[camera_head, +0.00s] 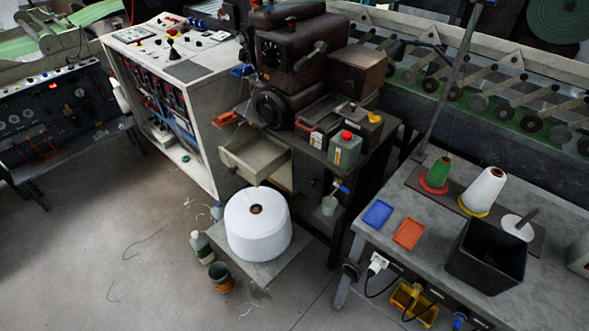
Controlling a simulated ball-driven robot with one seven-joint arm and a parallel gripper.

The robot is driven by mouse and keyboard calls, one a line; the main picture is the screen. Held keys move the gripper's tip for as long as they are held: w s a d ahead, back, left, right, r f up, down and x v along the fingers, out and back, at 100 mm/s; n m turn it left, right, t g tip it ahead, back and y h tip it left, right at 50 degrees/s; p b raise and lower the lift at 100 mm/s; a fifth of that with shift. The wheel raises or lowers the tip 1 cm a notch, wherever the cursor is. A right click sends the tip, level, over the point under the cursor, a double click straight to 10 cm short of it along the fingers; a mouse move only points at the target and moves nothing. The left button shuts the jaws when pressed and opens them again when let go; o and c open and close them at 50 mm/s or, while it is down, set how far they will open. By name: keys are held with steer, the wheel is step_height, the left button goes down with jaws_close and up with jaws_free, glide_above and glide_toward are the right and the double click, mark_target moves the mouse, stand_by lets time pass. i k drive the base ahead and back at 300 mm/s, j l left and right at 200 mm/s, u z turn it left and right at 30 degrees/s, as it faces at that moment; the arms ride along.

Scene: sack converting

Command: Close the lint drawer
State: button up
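A pale beige drawer (254,160) stands pulled out from the front of the dark machine bench (318,165) in the middle of the picture. It looks like the lint drawer. Its front panel faces the lower left, and its open top shows a mostly bare inside. My gripper is not in this view.
The cone stands on a low grey board (290,262). A bottle (201,245) and a small pot (221,277) stand left of it. A control cabinet (180,100) stands left of the drawer, a table (375,245) at right. Floor at lower left is mostly clear.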

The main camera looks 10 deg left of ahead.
mark_target(255, 156)
steer(key=i+j, duration=0.2)
steer(key=j, duration=0.25)
steer(key=i+j, duration=0.2)
steer(key=j, duration=0.2)
steer(key=i+j, duration=0.2)
steer(key=j, duration=0.25)
steer(key=i+j, duration=0.2)
steer(key=j, duration=0.2)
steer(key=i+j, duration=0.25)
steer(key=j, duration=0.2)
steer(key=i+j, duration=0.2)
steer(key=j, duration=0.2)
steer(key=k+u, duration=0.05)
